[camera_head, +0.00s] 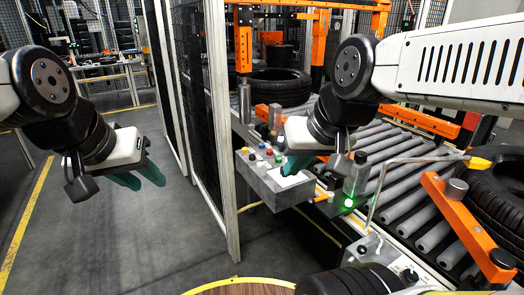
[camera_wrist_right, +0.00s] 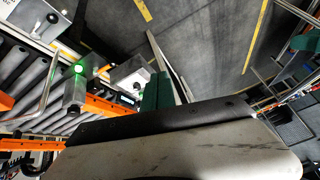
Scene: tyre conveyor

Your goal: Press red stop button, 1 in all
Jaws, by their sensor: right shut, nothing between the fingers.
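A grey control box (camera_head: 276,190) stands beside the roller conveyor in the head view, with several small coloured buttons along its back edge. A small red button (camera_head: 269,152) seems to be among them, though it is too small to be certain. My right gripper (camera_head: 290,168) is shut and empty, its teal fingers over the right part of the box; I cannot tell whether they touch it. In the right wrist view its fingers (camera_wrist_right: 157,92) show beside the box (camera_wrist_right: 128,72). My left gripper (camera_head: 144,178) hangs over the floor at the left, open and empty.
A green lamp (camera_head: 348,203) glows on a post right of the box. Conveyor rollers (camera_head: 395,185) and orange frames lie behind, with a tyre (camera_head: 280,86) at the back and another (camera_head: 500,195) at the right. A mesh fence (camera_head: 207,120) stands left of the box.

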